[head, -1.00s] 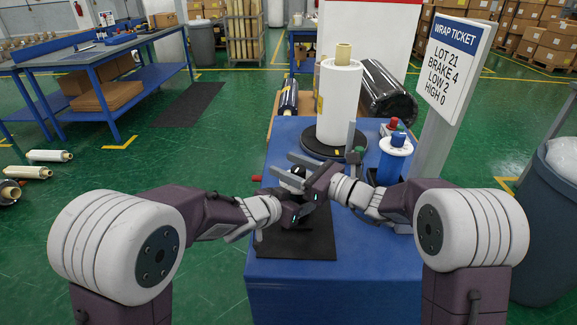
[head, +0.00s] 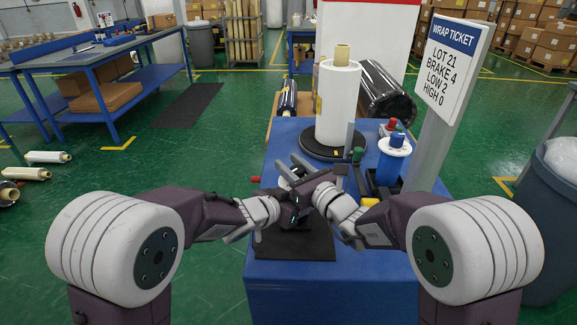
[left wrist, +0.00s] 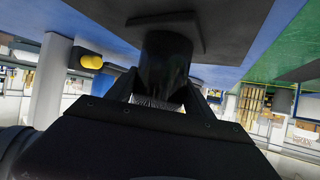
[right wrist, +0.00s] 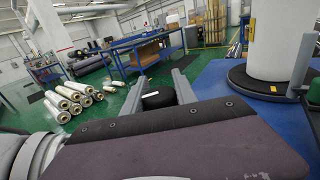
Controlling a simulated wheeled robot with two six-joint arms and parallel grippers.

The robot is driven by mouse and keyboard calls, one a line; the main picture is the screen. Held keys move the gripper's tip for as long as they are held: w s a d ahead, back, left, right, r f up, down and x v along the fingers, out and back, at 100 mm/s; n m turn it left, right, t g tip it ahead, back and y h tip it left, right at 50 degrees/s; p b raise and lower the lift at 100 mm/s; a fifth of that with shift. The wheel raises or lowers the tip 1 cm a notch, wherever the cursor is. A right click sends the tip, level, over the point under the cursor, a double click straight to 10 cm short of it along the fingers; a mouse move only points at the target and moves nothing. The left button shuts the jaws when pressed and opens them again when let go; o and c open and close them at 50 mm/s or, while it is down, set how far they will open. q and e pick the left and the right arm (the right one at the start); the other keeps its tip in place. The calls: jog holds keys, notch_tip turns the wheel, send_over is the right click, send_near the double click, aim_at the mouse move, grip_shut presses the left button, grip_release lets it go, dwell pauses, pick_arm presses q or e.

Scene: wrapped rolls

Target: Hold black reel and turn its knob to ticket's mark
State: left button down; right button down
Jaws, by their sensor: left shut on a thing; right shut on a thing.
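The black reel (left wrist: 165,65) stands on a dark mat (head: 318,247); in the left wrist view it is between my left gripper's fingers. My left gripper (head: 290,208) is shut on the reel, low down. My right gripper (head: 291,169) is above it, with its fingers closed on the black knob (right wrist: 158,98) at the reel's top. The knob carries a short white mark. In the head view my grippers hide most of the reel. The wrap ticket (head: 452,70) reads LOT 21, BRAKE 4, LOW 2, HIGH 0. I cannot read any scale on the reel.
A white wrapped roll (head: 338,105) stands on a black turntable behind the grippers. A blue reel (head: 390,160) stands to the right, beside the ticket's grey post (head: 428,150). A yellow object (head: 370,202) lies by my right wrist. A grey bin (head: 551,220) is at the right.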

aim_at(302, 175)
jog(key=shift+d+h, duration=0.1)
jog(key=shift+h, duration=0.2)
jog(key=c, duration=1)
grip_release()
jog(key=shift+o, duration=0.2)
jog(key=v, duration=0.7)
jog(key=shift+s+d+f, duration=0.1)
jog(key=shift+s, duration=0.15)
